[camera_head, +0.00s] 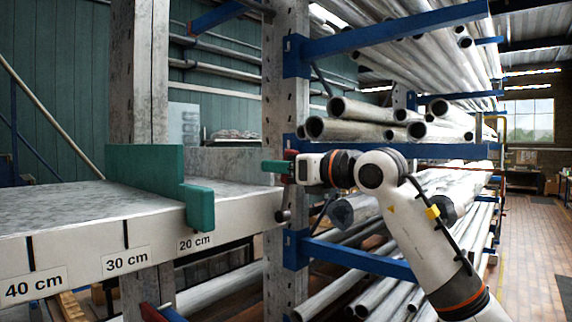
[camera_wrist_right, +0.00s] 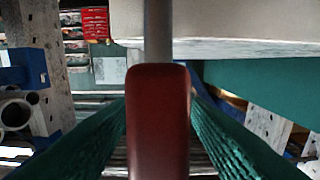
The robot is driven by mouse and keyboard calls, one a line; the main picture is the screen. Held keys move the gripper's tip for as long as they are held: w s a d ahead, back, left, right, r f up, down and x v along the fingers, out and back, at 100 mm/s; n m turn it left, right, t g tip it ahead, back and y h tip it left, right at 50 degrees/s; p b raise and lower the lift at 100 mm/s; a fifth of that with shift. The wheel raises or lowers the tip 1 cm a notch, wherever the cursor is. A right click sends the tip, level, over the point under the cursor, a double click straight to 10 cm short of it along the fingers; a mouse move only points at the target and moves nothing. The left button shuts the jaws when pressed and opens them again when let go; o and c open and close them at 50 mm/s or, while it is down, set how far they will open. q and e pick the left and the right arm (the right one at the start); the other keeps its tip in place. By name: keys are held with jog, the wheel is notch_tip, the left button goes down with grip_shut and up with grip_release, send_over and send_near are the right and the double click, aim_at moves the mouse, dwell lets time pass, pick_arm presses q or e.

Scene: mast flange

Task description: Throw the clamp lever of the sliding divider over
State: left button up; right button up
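The sliding divider (camera_head: 145,167) is a green plate standing across the grey shelf, with a green block (camera_head: 200,207) over the front edge near the 20 cm mark. The clamp lever shows in the right wrist view as a dark red handle (camera_wrist_right: 158,120) on a grey rod. My right gripper (camera_head: 275,167) is at the shelf's right end, beside the upright. In the wrist view its green fingers lie along both sides of the red handle, with no clear gap, so it looks shut on it. The handle is mostly hidden in the head view. My left gripper is out of view.
The shelf front (camera_head: 75,258) carries 20, 30 and 40 cm labels. A grey upright (camera_head: 285,100) with blue rack arms (camera_head: 390,30) stands close to my right gripper. Metal pipes (camera_head: 365,108) lie on the rack. The floor aisle at far right is open.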

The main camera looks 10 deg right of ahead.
jog(key=b+v, duration=0.4)
jog(key=v, duration=0.4)
jog(key=shift+d+r, duration=0.15)
jog(key=shift+r, duration=0.05)
dwell(0.5)
jog(key=shift+s, duration=0.1)
